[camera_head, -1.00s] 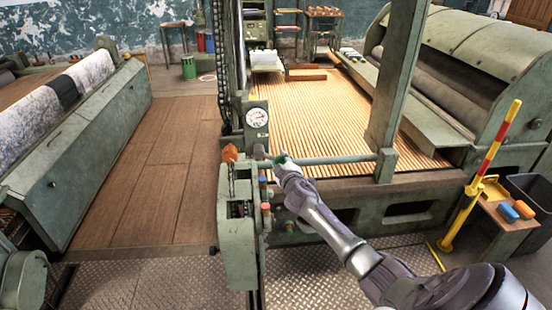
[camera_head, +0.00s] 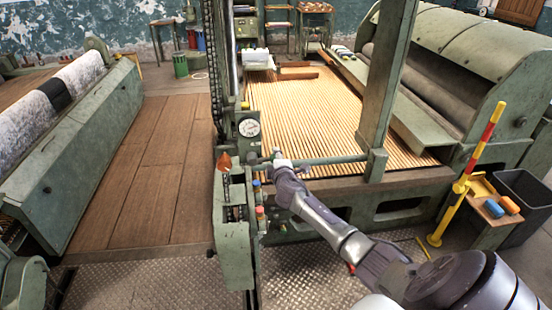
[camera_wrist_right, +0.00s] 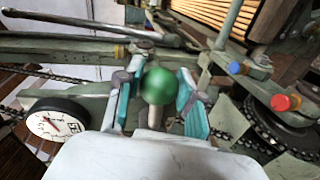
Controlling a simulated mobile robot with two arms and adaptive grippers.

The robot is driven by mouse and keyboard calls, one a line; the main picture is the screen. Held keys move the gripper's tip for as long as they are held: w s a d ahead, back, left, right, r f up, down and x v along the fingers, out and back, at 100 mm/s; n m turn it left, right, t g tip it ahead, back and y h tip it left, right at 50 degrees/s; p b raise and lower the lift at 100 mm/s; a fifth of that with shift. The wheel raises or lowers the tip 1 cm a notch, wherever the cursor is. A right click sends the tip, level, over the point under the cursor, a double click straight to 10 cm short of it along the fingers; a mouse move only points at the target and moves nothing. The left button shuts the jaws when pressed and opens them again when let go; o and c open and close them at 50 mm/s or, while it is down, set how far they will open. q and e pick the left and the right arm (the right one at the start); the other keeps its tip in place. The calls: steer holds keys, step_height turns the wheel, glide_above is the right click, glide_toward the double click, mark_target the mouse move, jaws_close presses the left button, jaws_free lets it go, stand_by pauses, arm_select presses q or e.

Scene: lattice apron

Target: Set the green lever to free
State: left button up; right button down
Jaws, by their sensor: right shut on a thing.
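The green lever shows in the right wrist view as a round green knob (camera_wrist_right: 158,86) on a pale stem. My right gripper (camera_wrist_right: 157,104) has its teal-padded fingers on either side of the knob and is shut on it. In the head view the right gripper (camera_head: 278,162) is at the machine's near left corner, beside the dial gauge (camera_head: 249,128). The gripper mostly hides the knob there. The lever's lower end and any position marks cannot be made out. My left gripper is not in view.
Near the lever are an orange knob (camera_head: 224,161), a blue cap (camera_wrist_right: 235,68) and a red cap (camera_wrist_right: 284,102). A horizontal bar (camera_head: 335,160) runs right to an upright post (camera_head: 382,95). A yellow-red post (camera_head: 463,185) stands at right.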

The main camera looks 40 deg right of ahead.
steer(key=shift+r, duration=0.1)
steer(key=c, duration=0.7)
jaws_free()
steer(key=v, duration=1.2)
